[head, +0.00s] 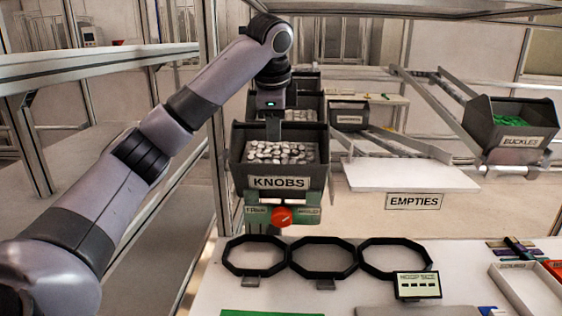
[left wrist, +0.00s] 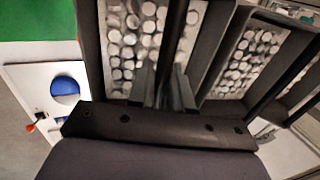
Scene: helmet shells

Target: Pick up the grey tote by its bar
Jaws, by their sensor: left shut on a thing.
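The grey tote (head: 255,180) labelled KNOBS stands upright near the centre of the head view. It holds many pale round knobs, which also show in the left wrist view (left wrist: 120,50). My left gripper (head: 290,118) is above the tote, reaching down. In the left wrist view its fingers (left wrist: 165,88) are shut on the dark bar (left wrist: 174,40) that crosses over the tote. I cannot tell whether the tote is resting or lifted. My right gripper is not in view.
Another tote of knobs (left wrist: 240,60) is close beside it. A green panel with a red knob (head: 282,215) is below the tote. Three black rings (head: 322,269) lie on the white bench. A BUCKLES tote (head: 480,135) and an EMPTIES shelf (head: 395,172) are at right.

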